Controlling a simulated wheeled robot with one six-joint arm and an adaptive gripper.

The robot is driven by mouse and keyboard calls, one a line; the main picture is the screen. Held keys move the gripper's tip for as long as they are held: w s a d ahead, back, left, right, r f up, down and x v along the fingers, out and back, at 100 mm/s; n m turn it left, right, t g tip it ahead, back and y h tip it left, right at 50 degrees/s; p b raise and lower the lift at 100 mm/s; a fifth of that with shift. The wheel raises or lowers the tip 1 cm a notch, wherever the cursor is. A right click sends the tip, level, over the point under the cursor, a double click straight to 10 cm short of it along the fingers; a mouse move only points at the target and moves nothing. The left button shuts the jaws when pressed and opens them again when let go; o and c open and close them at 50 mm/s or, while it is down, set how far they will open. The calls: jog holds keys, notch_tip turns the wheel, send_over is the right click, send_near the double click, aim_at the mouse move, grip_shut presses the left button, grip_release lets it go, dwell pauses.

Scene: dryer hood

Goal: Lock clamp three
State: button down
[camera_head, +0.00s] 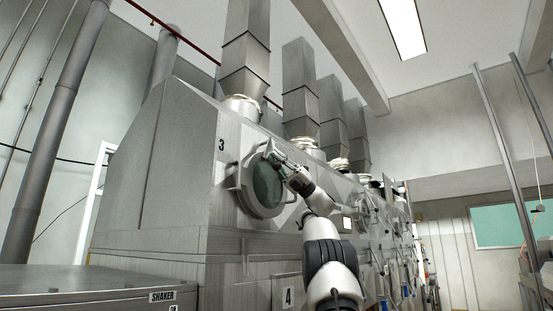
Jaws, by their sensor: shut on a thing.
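A round hatch with a greenish glass window (267,185) and a metal rim is set in the sloped face of the large grey dryer hood (180,165), beside a number 3. A clamp handle (234,186) stands out at the left of the rim. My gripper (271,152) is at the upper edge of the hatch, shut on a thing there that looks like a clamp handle. My gripper hides most of that handle. Whether the clamp is locked is too small to tell.
Square ducts (245,60) rise from the hood's top. A box marked SHAKER (100,285) stands at the lower left. A plate marked 4 (288,296) is below the hatch. More hatches (364,210) follow to the right. Open room lies at the right.

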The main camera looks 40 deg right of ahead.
jog(key=shift+f, duration=0.15)
jog(key=c, duration=1.5)
grip_release()
jog(key=shift+a, duration=0.1)
jog(key=shift+c, duration=0.2)
jog(key=v, duration=1.2)
jog(key=shift+c, duration=0.5)
